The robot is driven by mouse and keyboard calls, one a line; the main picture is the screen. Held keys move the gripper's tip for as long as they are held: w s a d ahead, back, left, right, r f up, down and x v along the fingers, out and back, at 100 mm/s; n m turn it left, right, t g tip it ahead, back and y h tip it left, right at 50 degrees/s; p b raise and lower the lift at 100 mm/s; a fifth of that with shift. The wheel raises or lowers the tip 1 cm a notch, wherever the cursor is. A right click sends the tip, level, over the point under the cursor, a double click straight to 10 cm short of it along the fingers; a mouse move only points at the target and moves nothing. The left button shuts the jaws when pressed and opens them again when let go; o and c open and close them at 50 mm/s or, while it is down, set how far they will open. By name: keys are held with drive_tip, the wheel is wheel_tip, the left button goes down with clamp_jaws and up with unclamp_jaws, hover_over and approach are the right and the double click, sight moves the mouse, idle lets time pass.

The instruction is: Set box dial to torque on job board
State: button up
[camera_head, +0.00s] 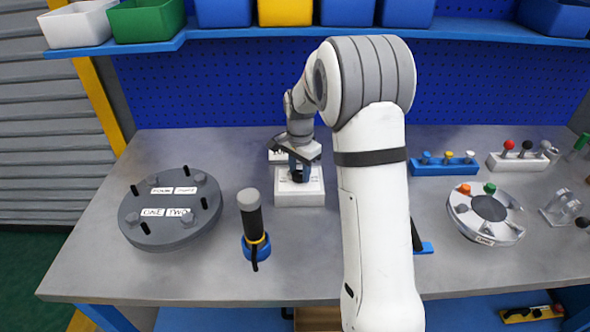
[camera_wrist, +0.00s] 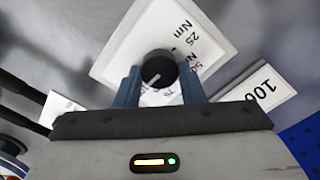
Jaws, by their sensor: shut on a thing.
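The torque box (camera_head: 299,196) is a pale block on the bench, with printed labels on its top. In the wrist view, the box top (camera_wrist: 118,50) shows "25 Nm", part of a "50" label and part of a third label near the dial. The black round dial (camera_wrist: 157,66) has a white pointer line toward the lower left of that view. My gripper (camera_wrist: 157,80) has its blue fingers on both sides of the dial and is shut on it. A white job board (camera_wrist: 258,95) reads "100"; the rest of its text is hidden. In the head view, my gripper (camera_head: 299,170) hides the dial.
A grey flanged disc (camera_head: 170,225) with upright studs lies left. A black-handled tool (camera_head: 250,215) stands in a blue base just left of the box. At right are a blue rack (camera_head: 443,168) and a round silver flange (camera_head: 487,232). Bins line the shelf above.

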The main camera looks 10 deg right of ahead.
sight(298, 173)
drive_tip(key=o, duration=0.8)
drive_tip(key=shift+w+a, duration=0.15)
drive_tip(key=shift+a, duration=0.15)
drive_tip(key=shift+o, duration=0.9)
drive_tip(key=shift+d, duration=0.15)
wheel_tip(298, 173, up, 8)
drive_tip(key=shift+f, duration=0.15)
drive_tip(key=s+r+n+t, duration=0.1)
drive_tip(key=s+r+n, duration=0.45)
drive_tip(key=s, duration=0.85)
drive_tip(key=s+a+f+n+t, duration=0.1)
drive_tip(key=s+n, duration=0.4)
drive_tip(key=s, duration=1.1)
drive_tip(key=shift+a+f+n+t, duration=0.15)
drive_tip(key=shift+f+n+t, duration=0.1)
drive_tip(key=shift+n+t, duration=0.1)
